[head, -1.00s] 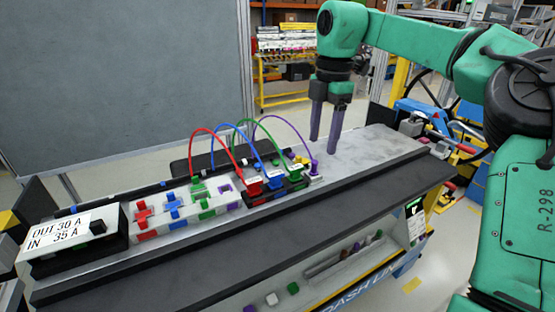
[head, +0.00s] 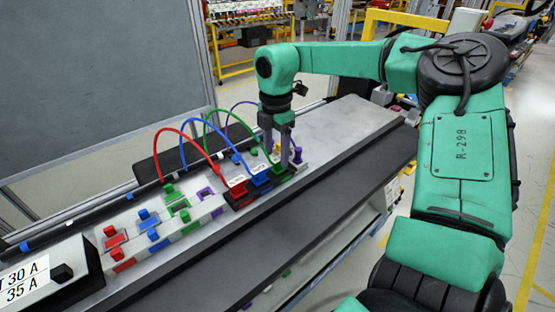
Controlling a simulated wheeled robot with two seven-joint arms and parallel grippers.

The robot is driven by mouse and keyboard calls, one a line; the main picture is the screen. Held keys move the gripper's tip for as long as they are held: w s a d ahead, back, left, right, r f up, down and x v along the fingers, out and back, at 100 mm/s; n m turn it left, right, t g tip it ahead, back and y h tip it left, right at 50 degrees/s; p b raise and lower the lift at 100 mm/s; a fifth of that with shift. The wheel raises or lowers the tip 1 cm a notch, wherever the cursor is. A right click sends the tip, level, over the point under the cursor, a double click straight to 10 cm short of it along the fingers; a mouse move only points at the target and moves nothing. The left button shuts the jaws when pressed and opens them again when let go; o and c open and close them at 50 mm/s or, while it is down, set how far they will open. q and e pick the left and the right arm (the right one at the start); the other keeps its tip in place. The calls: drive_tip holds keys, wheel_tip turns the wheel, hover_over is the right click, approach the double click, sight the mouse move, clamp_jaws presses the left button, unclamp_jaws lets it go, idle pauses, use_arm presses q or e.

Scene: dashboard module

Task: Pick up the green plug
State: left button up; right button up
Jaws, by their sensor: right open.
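The fingers partly hide the plug. My left gripper is not in view.
The blue plug (head: 260,178) and red plug (head: 237,188) stand just left of the green one, with cables arching behind. A purple plug (head: 298,154) is close on the right. Coloured sockets fill the left; the bench's right end (head: 350,120) is clear.

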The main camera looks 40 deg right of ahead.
sight(279, 167)
drive_tip(key=shift+s+f, duration=0.15)
drive_tip(key=shift+f, duration=0.4)
drive_tip(key=shift+s+f, duration=0.15)
drive_tip(key=shift+f, duration=0.55)
drive_tip(key=c, duration=0.3)
clamp_jaws()
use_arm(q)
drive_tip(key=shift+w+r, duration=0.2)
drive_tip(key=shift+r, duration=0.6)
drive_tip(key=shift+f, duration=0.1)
